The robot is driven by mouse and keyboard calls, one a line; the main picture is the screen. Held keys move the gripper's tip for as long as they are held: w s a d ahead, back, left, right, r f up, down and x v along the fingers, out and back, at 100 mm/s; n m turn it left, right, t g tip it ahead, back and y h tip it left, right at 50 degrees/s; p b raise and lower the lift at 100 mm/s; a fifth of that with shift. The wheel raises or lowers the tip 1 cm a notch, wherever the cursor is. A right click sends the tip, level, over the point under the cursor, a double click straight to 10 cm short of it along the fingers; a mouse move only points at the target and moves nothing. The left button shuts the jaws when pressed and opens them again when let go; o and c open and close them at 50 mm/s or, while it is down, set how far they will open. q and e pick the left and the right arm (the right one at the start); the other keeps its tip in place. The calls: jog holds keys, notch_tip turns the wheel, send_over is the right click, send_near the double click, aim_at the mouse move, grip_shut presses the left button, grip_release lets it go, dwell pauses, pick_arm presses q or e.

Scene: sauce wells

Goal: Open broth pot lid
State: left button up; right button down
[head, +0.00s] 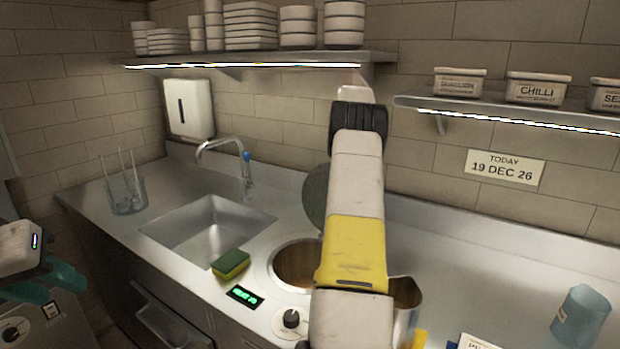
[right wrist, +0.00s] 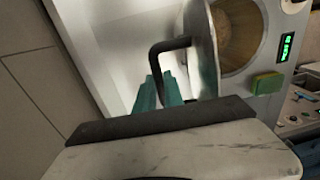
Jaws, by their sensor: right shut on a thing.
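The broth pot (head: 275,268) is a round well set in the steel counter, uncovered, with brownish contents; it also shows in the right wrist view (right wrist: 257,68). The lid (head: 314,196) stands tilted up on edge behind the well, partly hidden by my right arm. In the right wrist view the lid (right wrist: 207,50) has a black bent handle, and my right gripper (right wrist: 165,92) is shut on that handle. In the head view the right gripper is hidden behind its arm. My left gripper (head: 47,284) is at the left edge, its teal fingers apart and empty, away from the pot.
A green and yellow sponge (head: 231,264) lies between the sink (head: 160,232) and the well. A metal container (head: 408,312) shows beside my right arm. A blue cup (head: 581,315) stands at far right.

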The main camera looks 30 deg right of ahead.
jog(key=shift+w+d+f, duration=0.15)
jog(key=shift+d+f, duration=0.05)
jog(key=shift+d, duration=0.3)
jog(key=shift+w+d+f, duration=0.15)
jog(key=shift+d+f, duration=0.05)
jog(key=shift+d, duration=0.25)
jog(key=c, duration=1.5)
grip_release()
jog(key=shift+w+d+f, duration=0.1)
jog(key=shift+d+f, duration=0.05)
jog(key=shift+d, duration=0.1)
jog(key=shift+o, duration=0.2)
jog(key=shift+w+a+r, duration=0.1)
jog(key=shift+a+r, duration=0.05)
jog(key=shift+r, duration=0.1)
jog(key=s+a+r, duration=0.4)
jog(key=s+a, duration=0.6)
jog(key=s, duration=0.2)
jog(key=shift+s+a+r, duration=0.2)
jog(key=shift+a+r, duration=0.1)
